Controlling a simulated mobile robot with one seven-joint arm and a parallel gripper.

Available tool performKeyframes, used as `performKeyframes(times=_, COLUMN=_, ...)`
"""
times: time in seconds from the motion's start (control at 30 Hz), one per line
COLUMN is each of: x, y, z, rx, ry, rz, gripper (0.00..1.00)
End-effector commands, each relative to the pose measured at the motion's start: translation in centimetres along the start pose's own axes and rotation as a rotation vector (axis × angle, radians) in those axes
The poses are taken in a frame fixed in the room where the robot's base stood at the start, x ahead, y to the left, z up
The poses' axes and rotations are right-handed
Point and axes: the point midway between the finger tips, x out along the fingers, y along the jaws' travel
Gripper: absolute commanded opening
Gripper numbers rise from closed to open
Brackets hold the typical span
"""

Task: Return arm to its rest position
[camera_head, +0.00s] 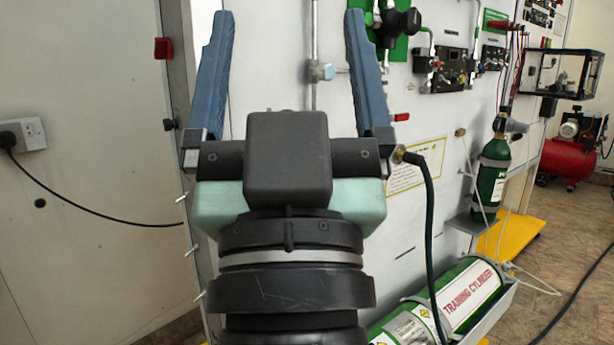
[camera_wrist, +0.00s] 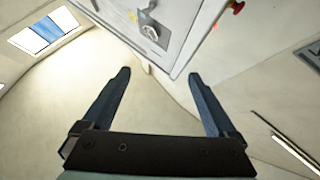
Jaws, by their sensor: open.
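My gripper (camera_head: 287,75) is in the middle of the head view, with its two blue fingers spread wide apart and pointing up. Nothing is between the fingers. In the wrist view my gripper (camera_wrist: 160,88) is also open and empty. The fingers stand in front of the white panel of the trainer (camera_head: 270,50) in the head view, and I cannot tell how far they are from it. My arm hides part of the panel's lower left.
A green training cylinder (camera_head: 468,300) lies at the lower right, with a smaller green cylinder (camera_head: 490,180) upright above it. A dark hose (camera_head: 430,240) hangs beside my wrist. A red compressor (camera_head: 568,160) stands far right. A wall socket (camera_head: 22,135) with a cable is at left.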

Motion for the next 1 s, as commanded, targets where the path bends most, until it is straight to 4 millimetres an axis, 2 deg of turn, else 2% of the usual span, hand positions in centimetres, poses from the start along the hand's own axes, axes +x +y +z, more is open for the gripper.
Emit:
performKeyframes(times=0.03, x=-0.5, y=0.9, z=-2.9, rx=-0.019, ry=0.035, rz=0.026, gripper=0.93)
performKeyframes(times=0.07, x=-0.9, y=1.4, z=-4.4, rx=-0.028, ry=0.049, rz=0.043, gripper=0.93)
performKeyframes(times=0.1, x=0.7, y=1.2, z=-5.0, rx=-0.024, ry=0.034, rz=0.039, gripper=0.93)
performKeyframes(times=0.37, x=5.4, y=1.2, z=-9.4, rx=-0.022, ry=0.03, rz=0.034, gripper=0.93)
performKeyframes(times=0.8, x=14.8, y=1.2, z=-18.8, rx=-0.021, ry=0.029, rz=0.032, gripper=0.93)
performKeyframes(times=1.0, x=17.8, y=1.2, z=-21.7, rx=-0.021, ry=0.028, rz=0.031, gripper=0.93)
